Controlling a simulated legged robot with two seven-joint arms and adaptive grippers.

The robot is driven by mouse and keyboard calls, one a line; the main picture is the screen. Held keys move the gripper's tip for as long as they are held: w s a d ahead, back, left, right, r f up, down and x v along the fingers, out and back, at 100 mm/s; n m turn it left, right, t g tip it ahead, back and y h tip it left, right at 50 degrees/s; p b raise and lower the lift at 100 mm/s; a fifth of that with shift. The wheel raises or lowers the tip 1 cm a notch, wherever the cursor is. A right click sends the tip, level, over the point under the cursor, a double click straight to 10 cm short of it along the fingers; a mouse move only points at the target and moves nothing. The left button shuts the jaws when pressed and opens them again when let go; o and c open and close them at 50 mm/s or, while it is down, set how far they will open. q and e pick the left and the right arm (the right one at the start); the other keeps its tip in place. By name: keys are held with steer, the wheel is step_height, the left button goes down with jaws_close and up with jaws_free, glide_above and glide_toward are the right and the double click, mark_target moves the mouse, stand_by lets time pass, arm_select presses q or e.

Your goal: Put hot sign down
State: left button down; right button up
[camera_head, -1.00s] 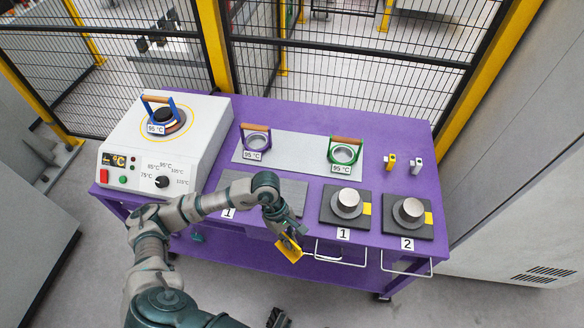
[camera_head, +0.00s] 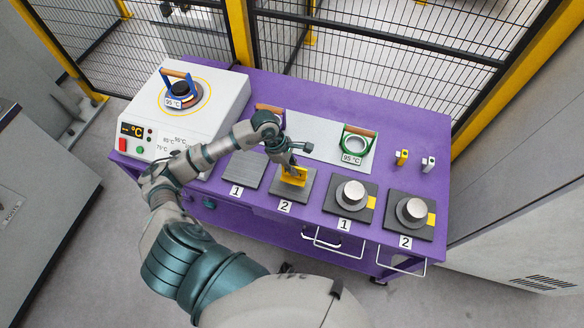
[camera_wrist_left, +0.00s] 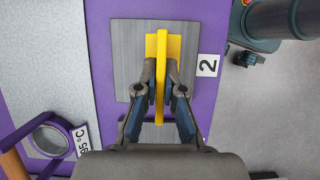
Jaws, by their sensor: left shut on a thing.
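The yellow hot sign (camera_head: 294,175) is held by my left gripper (camera_head: 291,167) over the grey plate labelled 2 (camera_head: 287,193). In the left wrist view my left gripper (camera_wrist_left: 160,98) is shut on the upright panel of the hot sign (camera_wrist_left: 161,62), with its yellow foot over the grey plate (camera_wrist_left: 126,62). I cannot tell if the foot touches the plate. My right gripper is not in view.
The grey plate labelled 1 (camera_head: 243,170) is bare. A green ring holder (camera_head: 357,145) stands on the light strip behind. A white heater (camera_head: 222,100) carries a blue-handled ring. Dark bases with metal cylinders (camera_head: 352,192) sit to the right.

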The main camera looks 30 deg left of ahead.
mark_target(299, 181)
arm_select(q)
steer(key=shift+w+a, duration=0.2)
steer(key=shift+w, duration=0.35)
step_height(299, 181, down, 3)
steer(key=shift+a+f+p, duration=0.1)
steer(key=shift+p, duration=0.2)
steer(key=shift+a+f, duration=0.1)
steer(key=shift+f, duration=0.1)
steer(key=shift+a, duration=0.1)
steer(key=c, duration=1.3)
jaws_free()
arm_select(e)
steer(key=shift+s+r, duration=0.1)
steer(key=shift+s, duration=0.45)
